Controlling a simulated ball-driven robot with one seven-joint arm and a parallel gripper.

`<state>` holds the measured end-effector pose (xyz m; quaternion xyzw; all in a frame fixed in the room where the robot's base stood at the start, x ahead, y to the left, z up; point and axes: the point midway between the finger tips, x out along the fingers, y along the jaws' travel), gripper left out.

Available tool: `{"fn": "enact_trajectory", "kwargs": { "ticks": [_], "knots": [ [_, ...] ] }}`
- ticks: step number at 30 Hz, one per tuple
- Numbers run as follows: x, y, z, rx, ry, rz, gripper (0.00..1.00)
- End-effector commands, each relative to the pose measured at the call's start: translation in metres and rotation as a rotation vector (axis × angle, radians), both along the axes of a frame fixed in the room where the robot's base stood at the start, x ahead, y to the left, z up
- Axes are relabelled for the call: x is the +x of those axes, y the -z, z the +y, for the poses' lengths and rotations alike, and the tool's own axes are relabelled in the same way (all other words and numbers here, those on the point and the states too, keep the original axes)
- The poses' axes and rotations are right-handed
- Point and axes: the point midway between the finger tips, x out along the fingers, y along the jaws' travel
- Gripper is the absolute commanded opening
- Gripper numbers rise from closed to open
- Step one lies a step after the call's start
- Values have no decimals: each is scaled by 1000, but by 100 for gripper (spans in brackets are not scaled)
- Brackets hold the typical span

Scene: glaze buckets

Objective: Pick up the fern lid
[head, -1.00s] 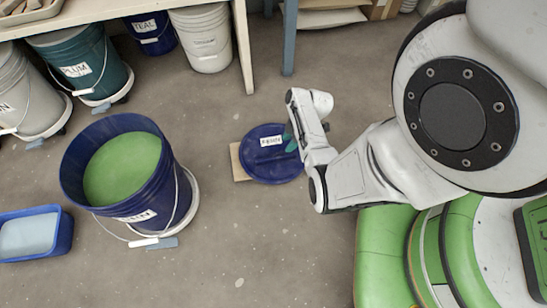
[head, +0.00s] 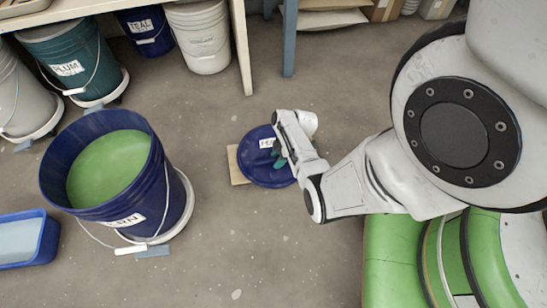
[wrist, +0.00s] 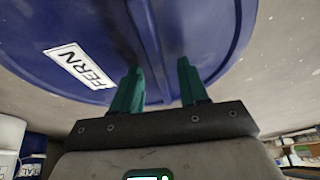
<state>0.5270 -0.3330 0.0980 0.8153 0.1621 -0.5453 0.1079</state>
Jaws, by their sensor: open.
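The fern lid (head: 257,170) is a round blue disc with a white label. It lies on the floor, partly on a flat tan board (head: 236,165). In the wrist view the blue lid (wrist: 215,30) fills the top, with its FERN label at the left and a raised ridge across it. My gripper (wrist: 160,82) is open, its two green fingers apart on either side of the ridge. In the head view my gripper (head: 277,155) is over the lid's right part, and my arm hides some of the lid. I cannot tell whether the fingers touch it.
A blue bucket (head: 165,190) of green glaze stands on a wheeled base to the left. A blue tray (head: 48,243) is at the far left. Several buckets stand under the table, whose leg (head: 242,50) is behind the lid. The floor in front is clear.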

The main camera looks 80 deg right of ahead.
Motion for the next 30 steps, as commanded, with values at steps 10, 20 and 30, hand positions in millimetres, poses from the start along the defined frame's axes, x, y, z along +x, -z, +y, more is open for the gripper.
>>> {"fn": "enact_trajectory", "kwargs": {
  "ticks": [10, 20, 30],
  "knots": [
    [1, 2, 0, 0, -1, 0, 44],
    [1, 2, 0, 0, -1, 0, 23],
    [1, 3, 0, 0, -1, 0, 0]
  ]
}}
